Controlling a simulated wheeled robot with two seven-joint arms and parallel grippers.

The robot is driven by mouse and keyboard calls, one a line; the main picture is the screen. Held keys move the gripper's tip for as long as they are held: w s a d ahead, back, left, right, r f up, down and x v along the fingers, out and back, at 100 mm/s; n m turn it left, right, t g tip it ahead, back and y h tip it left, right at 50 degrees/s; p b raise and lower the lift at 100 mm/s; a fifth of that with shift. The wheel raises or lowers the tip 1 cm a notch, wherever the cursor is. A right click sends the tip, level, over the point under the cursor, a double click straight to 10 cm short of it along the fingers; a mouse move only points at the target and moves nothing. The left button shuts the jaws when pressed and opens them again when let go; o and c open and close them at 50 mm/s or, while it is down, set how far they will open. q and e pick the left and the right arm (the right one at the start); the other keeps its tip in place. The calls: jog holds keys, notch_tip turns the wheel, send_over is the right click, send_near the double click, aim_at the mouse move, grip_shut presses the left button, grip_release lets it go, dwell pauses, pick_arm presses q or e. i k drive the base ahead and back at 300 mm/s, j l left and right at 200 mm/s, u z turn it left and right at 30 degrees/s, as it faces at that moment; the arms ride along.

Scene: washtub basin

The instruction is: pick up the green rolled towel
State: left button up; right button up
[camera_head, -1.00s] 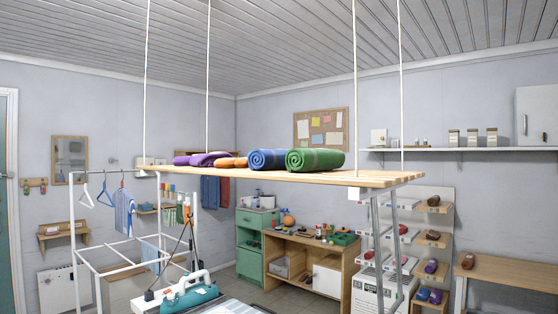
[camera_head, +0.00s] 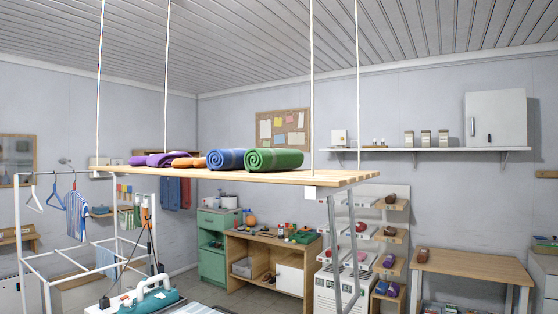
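The green rolled towel (camera_head: 274,160) lies on a hanging wooden shelf (camera_head: 330,179), toward its right part, with its spiral end facing me. A blue rolled towel (camera_head: 226,159) lies directly to its left. Farther left on the same shelf are orange rolled cloth (camera_head: 188,162) and purple towels (camera_head: 163,159). Neither of my grippers shows in the head view.
The shelf hangs on white cords (camera_head: 313,90) that rise close to the green towel's right side. A clothes rack (camera_head: 60,262) and an iron (camera_head: 150,292) stand below at the left. A wooden table (camera_head: 474,264) is at the right. The shelf's right end is bare.

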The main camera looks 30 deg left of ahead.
aim_at(256, 159)
jog(key=i+u, duration=0.15)
jog(key=i, duration=1)
